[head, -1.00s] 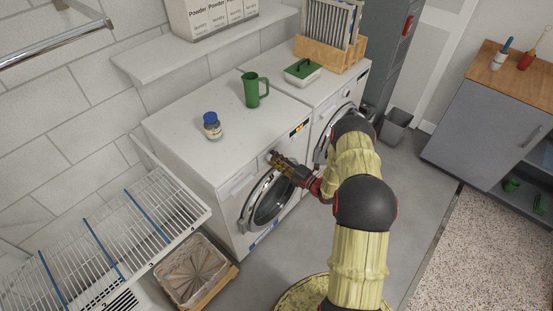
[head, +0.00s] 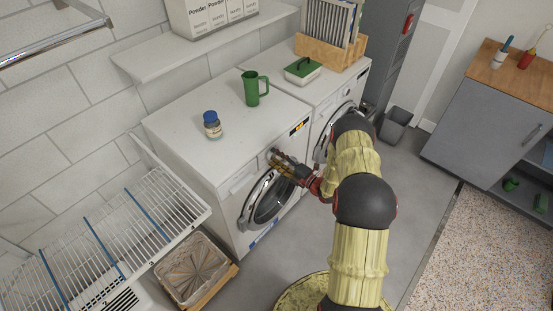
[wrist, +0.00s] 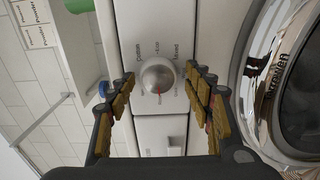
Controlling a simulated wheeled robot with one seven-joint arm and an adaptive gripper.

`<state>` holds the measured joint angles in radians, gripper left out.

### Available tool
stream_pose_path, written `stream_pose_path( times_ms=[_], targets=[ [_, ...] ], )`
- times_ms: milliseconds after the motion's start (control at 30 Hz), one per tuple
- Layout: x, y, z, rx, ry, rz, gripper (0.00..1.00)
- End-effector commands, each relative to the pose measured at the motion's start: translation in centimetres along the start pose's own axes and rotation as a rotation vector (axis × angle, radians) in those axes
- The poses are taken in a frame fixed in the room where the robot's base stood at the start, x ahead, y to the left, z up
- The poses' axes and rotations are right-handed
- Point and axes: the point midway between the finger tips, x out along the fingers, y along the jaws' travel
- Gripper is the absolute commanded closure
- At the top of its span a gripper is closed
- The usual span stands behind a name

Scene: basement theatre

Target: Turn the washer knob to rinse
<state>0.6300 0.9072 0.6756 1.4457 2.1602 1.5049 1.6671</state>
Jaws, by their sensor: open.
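The washer (head: 190,150) is the white front-loader on the left in the head view. Its round silver knob (wrist: 158,76) sits on the white control panel in the wrist view, with small printed labels around it that are hard to read. A red mark shows at the knob's lower edge in the picture. My gripper (wrist: 163,74) is open, with one fingertip on each side of the knob; I cannot tell whether they touch it. In the head view my gripper (head: 274,158) is at the washer's upper front and hides most of the knob.
The washer's round chrome door (wrist: 290,80) is close to the right finger. A blue-capped jar (head: 212,125) and a green mug (head: 254,88) stand on the washer. A second machine (head: 335,90) adjoins it. A wire drying rack (head: 120,235) and a basket (head: 195,272) are at left.

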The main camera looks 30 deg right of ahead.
Motion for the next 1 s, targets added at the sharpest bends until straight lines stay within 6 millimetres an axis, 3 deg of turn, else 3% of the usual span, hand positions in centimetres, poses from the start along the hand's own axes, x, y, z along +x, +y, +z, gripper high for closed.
stream_pose_path(
  times_ms=[333, 467, 1000],
  targets=[
    [0.0, 0.1, 0.1, -0.002, 0.000, 0.002, 0.43],
    [-0.9, 0.1, 0.1, -0.002, -0.002, 0.002, 0.43],
    [-10.5, 0.1, 0.2, -0.001, -0.003, 0.001, 0.43]
  ],
)
